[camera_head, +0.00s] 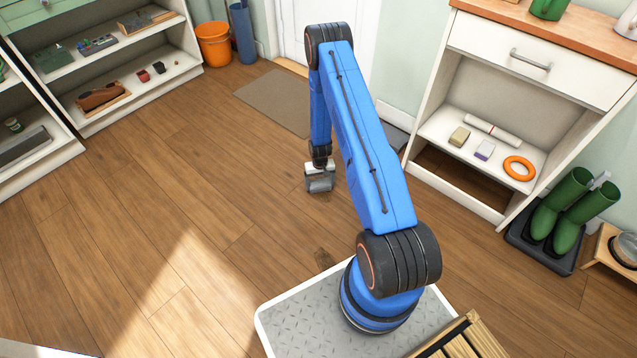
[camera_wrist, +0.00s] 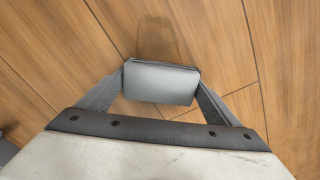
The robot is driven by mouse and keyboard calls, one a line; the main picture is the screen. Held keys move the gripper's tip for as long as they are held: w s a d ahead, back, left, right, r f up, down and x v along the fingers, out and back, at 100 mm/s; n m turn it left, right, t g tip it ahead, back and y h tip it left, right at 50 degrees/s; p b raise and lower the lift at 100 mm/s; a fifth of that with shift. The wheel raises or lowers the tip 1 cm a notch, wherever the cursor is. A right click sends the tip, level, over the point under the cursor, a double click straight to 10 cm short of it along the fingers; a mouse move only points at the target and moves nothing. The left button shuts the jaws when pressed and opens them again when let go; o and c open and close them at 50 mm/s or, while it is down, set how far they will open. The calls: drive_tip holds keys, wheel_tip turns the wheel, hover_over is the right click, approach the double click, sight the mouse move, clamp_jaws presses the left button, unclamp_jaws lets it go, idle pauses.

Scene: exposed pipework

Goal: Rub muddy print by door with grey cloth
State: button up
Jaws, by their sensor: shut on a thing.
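My gripper (camera_head: 319,170) points down over the wood floor in front of the door (camera_head: 296,32). In the wrist view its two fingers (camera_wrist: 160,88) are shut on the grey cloth (camera_wrist: 160,83), which looks like a folded pad. The cloth (camera_head: 320,184) also shows at the arm's end in the head view; I cannot tell whether it touches the floor. A faint darker patch (camera_wrist: 167,34) lies just beyond the cloth; I cannot tell whether it is print or shadow. A small brown mark (camera_head: 323,258) lies on the floor near my base.
A brown doormat (camera_head: 272,102) lies before the door. An orange bucket (camera_head: 213,43) stands left of it. White shelves (camera_head: 135,62) line the left; a drawer cabinet (camera_head: 462,185) and green boots (camera_head: 567,205) stand right. The floor at left centre is clear.

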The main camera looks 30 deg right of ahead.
sight(327, 202)
drive_tip(key=shift+s+f, duration=0.1)
drive_tip(key=shift+s, duration=4.05)
drive_tip(key=shift+s+a, duration=0.15)
drive_tip(key=shift+a, duration=0.3)
drive_tip(key=shift+w, duration=6.4)
drive_tip(key=shift+s, duration=0.1)
drive_tip(key=shift+s, duration=6.3)
